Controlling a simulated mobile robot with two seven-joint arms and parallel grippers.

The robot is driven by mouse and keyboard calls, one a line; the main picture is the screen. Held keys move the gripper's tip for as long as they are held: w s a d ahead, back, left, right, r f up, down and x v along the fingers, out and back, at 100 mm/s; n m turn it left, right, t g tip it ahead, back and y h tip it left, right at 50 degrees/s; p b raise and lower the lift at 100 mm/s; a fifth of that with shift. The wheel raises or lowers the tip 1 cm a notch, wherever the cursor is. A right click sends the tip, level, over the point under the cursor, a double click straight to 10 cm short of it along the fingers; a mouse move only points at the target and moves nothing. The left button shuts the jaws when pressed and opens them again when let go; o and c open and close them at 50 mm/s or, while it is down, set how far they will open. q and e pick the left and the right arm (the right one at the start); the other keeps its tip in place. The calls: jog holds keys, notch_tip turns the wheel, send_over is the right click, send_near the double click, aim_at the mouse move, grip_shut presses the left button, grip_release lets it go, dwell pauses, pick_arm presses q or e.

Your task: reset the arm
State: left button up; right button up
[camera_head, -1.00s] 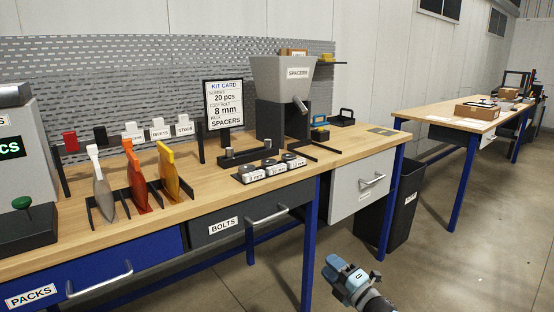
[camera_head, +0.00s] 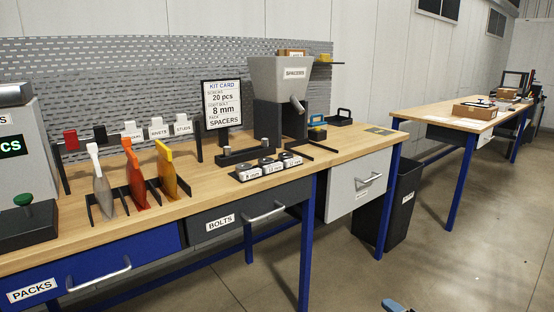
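Only a small blue-grey piece of my arm (camera_head: 393,305) shows at the bottom edge of the head view, right of centre. Its fingers are out of the picture. No other part of my arms or grippers is visible, so I cannot see whether either gripper is open, shut or holding anything. Nothing on the workbench (camera_head: 350,149) is touched by an arm.
The floor at right is clear.

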jog(key=s+a+m+g+h, duration=0.1)
jog(key=s+a+m+g, duration=0.15)
jog(key=s+m, duration=0.8)
jog(key=s+a+m+g+h, duration=0.1)
jog(key=s+a+m, duration=0.25)
jog(key=s, duration=1.45)
jog(key=w+a+r+m+t, duration=0.2)
jog(key=a+r+m, duration=0.2)
jog(key=a, duration=0.2)
pick_arm(q)
jog(key=s+a+r+g+y+p, duration=0.1)
jog(key=r+p, duration=0.5)
jog(key=p, duration=1)
jog(key=s+a+r+g+y+p, duration=0.1)
jog(key=a+r+p, duration=0.3)
jog(key=p, duration=1.2)
notch_tip(320, 180, up, 3)
jog(key=shift+s+f+g+y+p, duration=0.1)
jog(key=shift+s+g+y+p, duration=0.3)
jog(key=shift+s+g, duration=0.4)
pick_arm(e)
jog(key=s+d+r+g+h, duration=0.1)
jog(key=d+r, duration=0.1)
jog(key=r, duration=0.4)
jog(key=s+d+r+g+h, duration=0.2)
jog(key=r, duration=0.5)
jog(key=shift+d+r, duration=0.15)
jog(key=shift+r, duration=0.1)
